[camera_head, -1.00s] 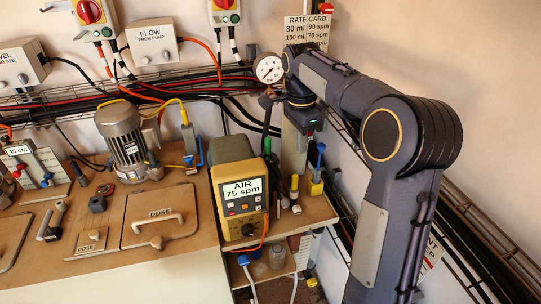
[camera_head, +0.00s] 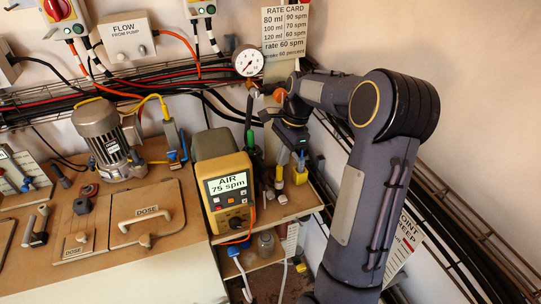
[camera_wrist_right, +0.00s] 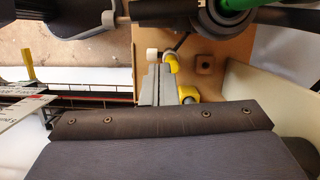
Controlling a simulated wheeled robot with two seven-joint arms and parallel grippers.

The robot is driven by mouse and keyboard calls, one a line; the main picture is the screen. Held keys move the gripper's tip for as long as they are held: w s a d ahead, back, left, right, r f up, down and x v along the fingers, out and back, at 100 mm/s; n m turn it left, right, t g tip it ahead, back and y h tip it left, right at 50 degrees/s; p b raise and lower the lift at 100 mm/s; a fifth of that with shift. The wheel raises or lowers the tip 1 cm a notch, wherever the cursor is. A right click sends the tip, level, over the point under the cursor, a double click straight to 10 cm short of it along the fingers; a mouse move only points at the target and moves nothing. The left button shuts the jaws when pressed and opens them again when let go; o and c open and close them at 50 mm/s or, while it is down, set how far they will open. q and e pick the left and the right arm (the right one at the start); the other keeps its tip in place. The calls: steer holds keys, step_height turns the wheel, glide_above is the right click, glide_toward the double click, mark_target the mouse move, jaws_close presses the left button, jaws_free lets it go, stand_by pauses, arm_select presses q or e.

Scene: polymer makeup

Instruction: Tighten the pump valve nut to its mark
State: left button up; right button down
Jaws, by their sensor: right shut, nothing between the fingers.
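The yellow pump (camera_head: 224,185) with the "AIR 75 spm" display stands at the bench's right edge. On the shelf beside it are a slim yellow fitting (camera_head: 279,178) and a yellow block (camera_head: 299,175) with a blue lever. My right gripper (camera_head: 281,161) points down above these fittings, shut and empty. In the right wrist view its grey fingers (camera_wrist_right: 158,84) are together, with yellow parts (camera_wrist_right: 188,95) beside them and a white cylinder (camera_wrist_right: 152,55) past their tips. I cannot tell which part is the valve nut, and I see no clear mark. My left gripper is out of view.
A pressure gauge (camera_head: 248,60) and a rate card (camera_head: 285,30) are behind my right wrist. A cable rack (camera_head: 440,195) runs along the right wall. A grey motor (camera_head: 104,142) and a dose lid (camera_head: 145,215) are on the bench to the left.

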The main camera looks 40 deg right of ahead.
mark_target(258, 158)
steer(key=shift+w+a+r+p, duration=0.1)
steer(key=shift+w+a+r, duration=0.1)
steer(key=shift+a, duration=0.4)
steer(key=shift+w+a+r+p, duration=0.1)
steer(key=shift+a+r, duration=0.1)
steer(key=shift+a, duration=0.4)
steer(key=shift+w+a+r+p, duration=0.1)
steer(key=shift+a+r, duration=0.1)
steer(key=shift+a, duration=0.4)
steer(key=shift+a+r+m+t+p, duration=0.15)
steer(key=shift+a+m+t+p, duration=0.25)
steer(key=shift+a+m, duration=0.5)
steer(key=shift+d, duration=0.15)
